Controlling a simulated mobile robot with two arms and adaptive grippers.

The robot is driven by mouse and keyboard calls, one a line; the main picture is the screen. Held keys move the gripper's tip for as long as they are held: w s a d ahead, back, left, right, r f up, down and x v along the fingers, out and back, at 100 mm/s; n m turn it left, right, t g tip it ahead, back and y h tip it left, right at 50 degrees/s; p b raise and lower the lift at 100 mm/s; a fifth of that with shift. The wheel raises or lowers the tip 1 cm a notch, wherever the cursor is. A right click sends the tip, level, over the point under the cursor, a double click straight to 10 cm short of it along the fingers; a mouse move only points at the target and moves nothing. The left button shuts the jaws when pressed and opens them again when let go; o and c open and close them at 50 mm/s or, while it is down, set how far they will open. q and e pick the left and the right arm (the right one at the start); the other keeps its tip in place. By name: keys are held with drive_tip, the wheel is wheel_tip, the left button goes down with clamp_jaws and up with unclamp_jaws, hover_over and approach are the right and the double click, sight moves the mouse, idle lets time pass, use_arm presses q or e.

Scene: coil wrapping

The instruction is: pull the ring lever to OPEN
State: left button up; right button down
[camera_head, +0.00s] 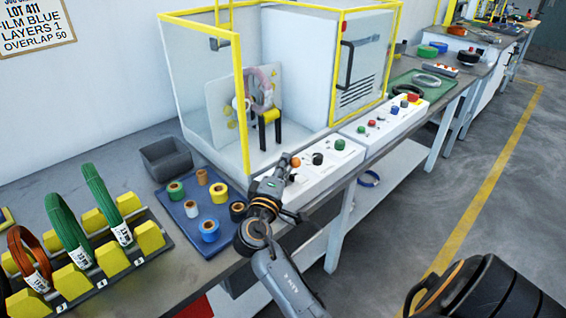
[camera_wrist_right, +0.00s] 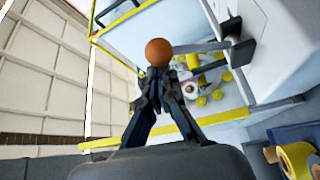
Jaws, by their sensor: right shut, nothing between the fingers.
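The ring lever's orange ball knob (camera_head: 295,161) shows at the left end of the white control panel, at the tip of my right gripper (camera_head: 282,172). In the right wrist view the orange knob (camera_wrist_right: 158,52) is just beyond the shut fingertips (camera_wrist_right: 178,75). A grey rod runs right from it to a dark block (camera_wrist_right: 238,52). The fingers have nothing between them; I cannot tell whether they touch the knob. The wrapping ring holds a pale coil (camera_head: 262,88) inside the yellow-framed enclosure. Any OPEN marking is too small to read. My left gripper is out of view.
A blue mat (camera_head: 190,232) with several tape rolls lies left of my right gripper. A grey bin (camera_head: 166,158) stands behind it. A yellow rack (camera_head: 72,281) holds coils at the far left. Buttoned panels (camera_head: 382,125) line the bench edge to the right.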

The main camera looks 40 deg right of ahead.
drive_tip(key=shift+s+f, duration=0.1)
drive_tip(key=v, duration=1.2)
idle(0.4)
